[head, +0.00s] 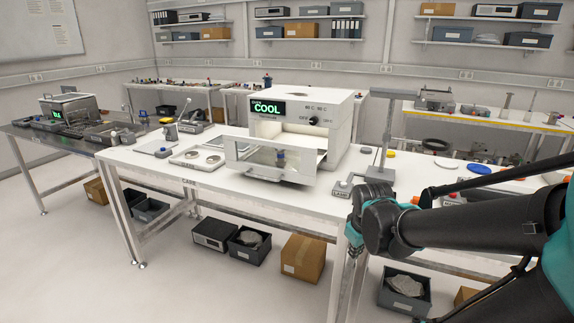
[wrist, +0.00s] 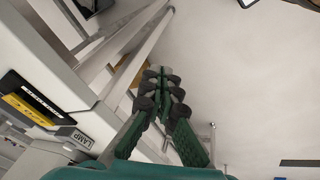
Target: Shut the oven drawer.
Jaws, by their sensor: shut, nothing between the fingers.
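The white oven (head: 336,110) stands on the white bench in the head view, with a green "COOL" display and a black knob. Its drawer (head: 258,170) is pulled out toward the front left, with a windowed front panel. A small item with a blue part (head: 281,156) shows inside it. My gripper (wrist: 161,82) shows in the wrist view with its green fingers together and nothing between them. It is beyond the bench edge, with floor behind it, near a "LAMP" label. In the head view my arm is at the right; the fingers cannot be made out. The wrist view does not show the drawer.
A grey stand (head: 385,135) stands right of the oven. Boxes (head: 303,258) and bins sit under the bench (head: 125,157). The floor (head: 165,290) in front of the bench is clear at left.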

